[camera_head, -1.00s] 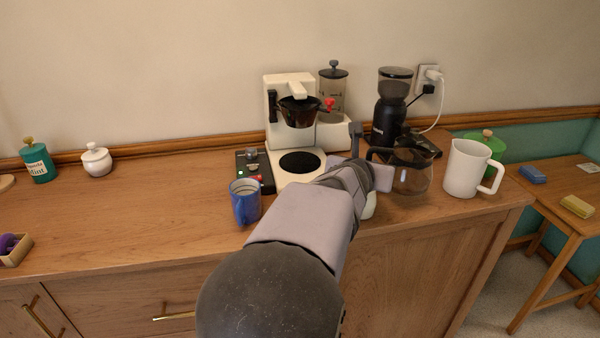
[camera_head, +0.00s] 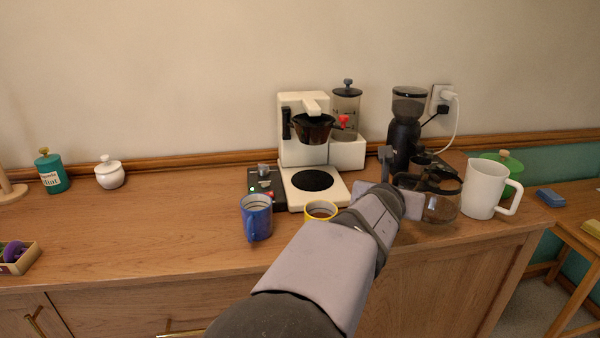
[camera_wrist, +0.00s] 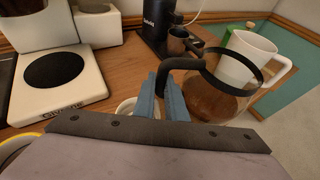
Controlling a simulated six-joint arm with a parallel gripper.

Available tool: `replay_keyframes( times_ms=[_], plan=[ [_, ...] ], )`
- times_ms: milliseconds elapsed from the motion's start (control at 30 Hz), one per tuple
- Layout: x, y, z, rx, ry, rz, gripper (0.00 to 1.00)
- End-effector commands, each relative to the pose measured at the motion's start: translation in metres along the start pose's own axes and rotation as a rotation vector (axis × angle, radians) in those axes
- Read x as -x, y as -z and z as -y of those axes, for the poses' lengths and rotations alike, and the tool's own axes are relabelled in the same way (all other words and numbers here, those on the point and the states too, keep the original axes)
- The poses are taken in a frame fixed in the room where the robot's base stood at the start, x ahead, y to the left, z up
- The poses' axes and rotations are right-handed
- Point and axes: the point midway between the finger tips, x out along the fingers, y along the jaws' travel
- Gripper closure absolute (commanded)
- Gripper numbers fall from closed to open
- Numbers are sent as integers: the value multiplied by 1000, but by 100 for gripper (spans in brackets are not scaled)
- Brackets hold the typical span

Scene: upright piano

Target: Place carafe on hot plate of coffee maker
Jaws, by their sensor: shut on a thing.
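The glass carafe (camera_head: 441,206) with a black rim and handle is at the right of the counter, beside the white mug. It also shows in the wrist view (camera_wrist: 212,102). My gripper (camera_wrist: 172,88) is shut on the carafe's black handle; the arm hides part of it in the head view. I cannot tell whether the carafe's base touches the counter. The cream coffee maker (camera_head: 303,153) stands left of the carafe. Its round black hot plate (camera_head: 312,180) is bare, with the dark filter basket (camera_head: 313,128) above; the plate also shows in the wrist view (camera_wrist: 55,70).
A blue mug (camera_head: 256,217) and a yellow-rimmed cup (camera_head: 321,211) stand in front of the coffee maker. A black grinder (camera_head: 403,135) stands behind the carafe, the white mug (camera_head: 484,190) to its right. A white-rimmed vessel (camera_wrist: 126,107) is near my fingers.

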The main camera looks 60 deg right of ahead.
Motion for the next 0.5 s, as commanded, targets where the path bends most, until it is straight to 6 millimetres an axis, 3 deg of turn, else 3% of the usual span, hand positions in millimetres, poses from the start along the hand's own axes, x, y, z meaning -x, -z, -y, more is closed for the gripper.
replay_keyframes(
  times_ms=[500],
  plan=[
    [-5,-12,-63,6,-5,-1,100]
  ],
)
